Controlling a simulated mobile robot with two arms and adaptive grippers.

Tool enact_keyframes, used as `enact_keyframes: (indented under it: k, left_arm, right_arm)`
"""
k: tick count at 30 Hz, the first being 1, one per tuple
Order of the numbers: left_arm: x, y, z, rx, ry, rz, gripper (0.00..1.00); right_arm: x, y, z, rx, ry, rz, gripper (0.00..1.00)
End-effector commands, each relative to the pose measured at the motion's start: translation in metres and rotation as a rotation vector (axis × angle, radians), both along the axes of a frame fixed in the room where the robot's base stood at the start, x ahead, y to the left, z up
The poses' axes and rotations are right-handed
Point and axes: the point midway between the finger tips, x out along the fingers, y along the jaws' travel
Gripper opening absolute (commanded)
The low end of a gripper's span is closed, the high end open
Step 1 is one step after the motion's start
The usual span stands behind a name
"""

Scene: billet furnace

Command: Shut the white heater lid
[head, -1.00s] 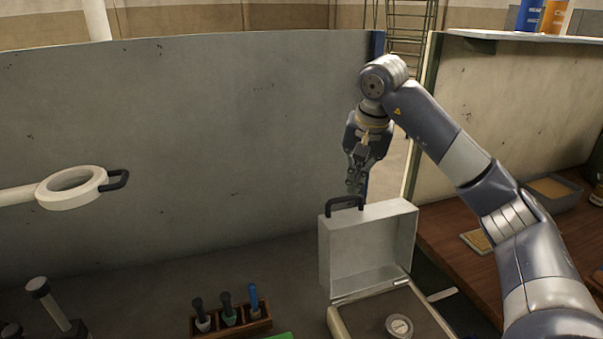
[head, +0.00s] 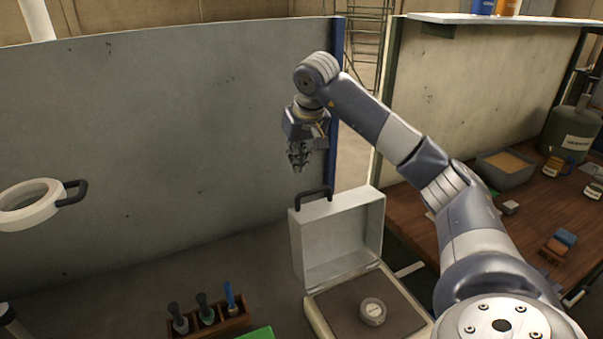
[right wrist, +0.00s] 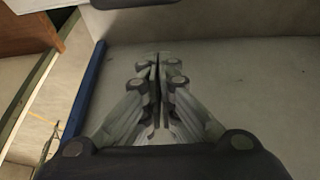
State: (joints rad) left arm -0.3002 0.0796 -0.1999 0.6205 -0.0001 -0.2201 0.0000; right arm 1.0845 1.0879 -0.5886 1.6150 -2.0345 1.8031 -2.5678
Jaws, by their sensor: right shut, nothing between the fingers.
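The white heater lid (head: 343,236) stands open and upright at the back of the heater base (head: 404,298). A dark handle (head: 314,194) is on the lid's top edge. A small round pale object (head: 373,312) sits on the heater's dark plate. My right gripper (head: 298,168) is shut and empty, pointing down just above and left of the handle, apart from it in the picture. In the right wrist view its closed fingers (right wrist: 158,62) show against the grey wall. My left gripper is not in view.
A wooden rack (head: 212,328) with several dark and blue-handled tools stands left of the heater. A white ring with a handle (head: 32,203) is at the far left. A grey panel (head: 170,130) rises behind. A wooden bench (head: 500,220) with a tray and containers is at right.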

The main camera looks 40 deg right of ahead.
Motion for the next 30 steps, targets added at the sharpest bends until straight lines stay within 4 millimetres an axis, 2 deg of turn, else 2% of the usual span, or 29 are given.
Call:
enact_keyframes:
  k: [6, 16, 30]
  left_arm:
    - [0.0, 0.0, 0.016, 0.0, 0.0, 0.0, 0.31]
    - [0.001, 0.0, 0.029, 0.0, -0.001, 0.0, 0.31]
    - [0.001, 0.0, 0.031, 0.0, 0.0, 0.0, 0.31]
  right_arm:
    - [0.012, -0.004, -0.034, 0.0, 0.005, 0.001, 0.0]
    - [-0.02, 0.005, -0.033, -0.001, 0.002, -0.001, 0.0]
    - [-0.026, 0.009, -0.034, 0.0, -0.001, 0.0, 0.0]
